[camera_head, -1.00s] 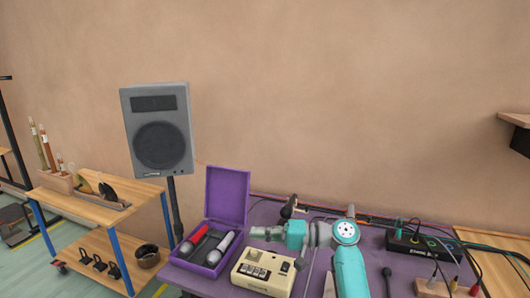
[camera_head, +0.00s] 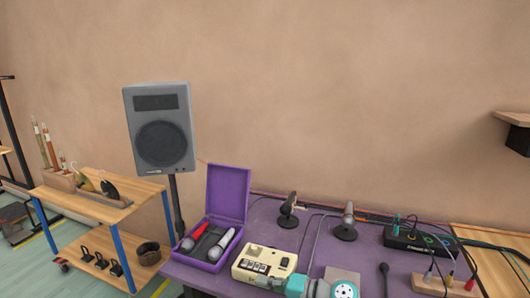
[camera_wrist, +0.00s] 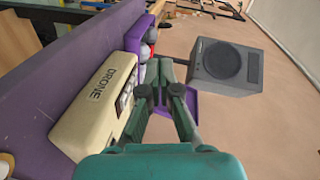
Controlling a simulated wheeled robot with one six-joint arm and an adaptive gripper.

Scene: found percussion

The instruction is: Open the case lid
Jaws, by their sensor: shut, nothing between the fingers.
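The purple case (camera_head: 203,265) stands at the left end of the purple table with its lid (camera_head: 228,194) raised upright at the back. A red-headed microphone (camera_head: 191,240) and a grey-headed microphone (camera_head: 222,243) lie inside. Part of the purple lid also shows behind my fingers in the wrist view (camera_wrist: 193,104). My gripper (camera_head: 255,282) is low at the bottom of the head view, in front of the cream box and apart from the case. In the wrist view my gripper (camera_wrist: 160,66) is shut and empty. Its body hides part of the case.
A cream box (camera_head: 265,262) marked DRONE stands right of the case, close to my gripper. Small microphone stands (camera_head: 345,229) and a black cabled box (camera_head: 412,240) are farther right. A grey speaker (camera_head: 160,128) rises behind at left, beside a wooden cart (camera_head: 98,208).

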